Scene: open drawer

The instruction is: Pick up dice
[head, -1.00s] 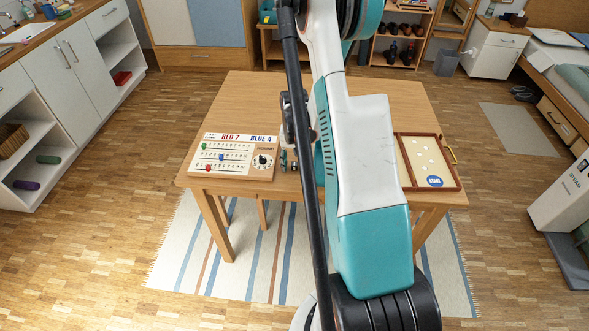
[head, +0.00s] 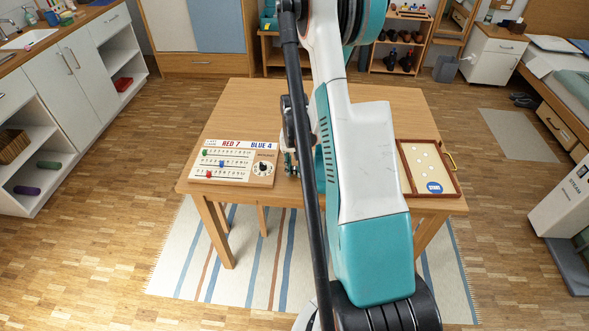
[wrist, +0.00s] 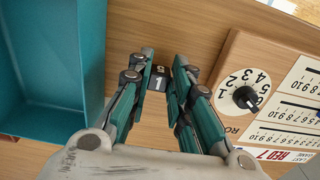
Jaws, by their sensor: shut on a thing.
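The die (wrist: 157,82), small and dark with a pale "1" on one face, shows in the wrist view between the fingertips. My gripper (wrist: 164,66) has green-and-grey fingers and is shut on the die. In the head view my gripper (head: 290,164) is by the right end of the score board, largely hidden by my arm. The die cannot be made out there.
The wooden table (head: 240,110) carries the score board (head: 235,162) on the left and a wooden-framed tray (head: 427,167) on the right. A teal open box (wrist: 50,60) lies left of my gripper in the wrist view. My arm hides the table's middle.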

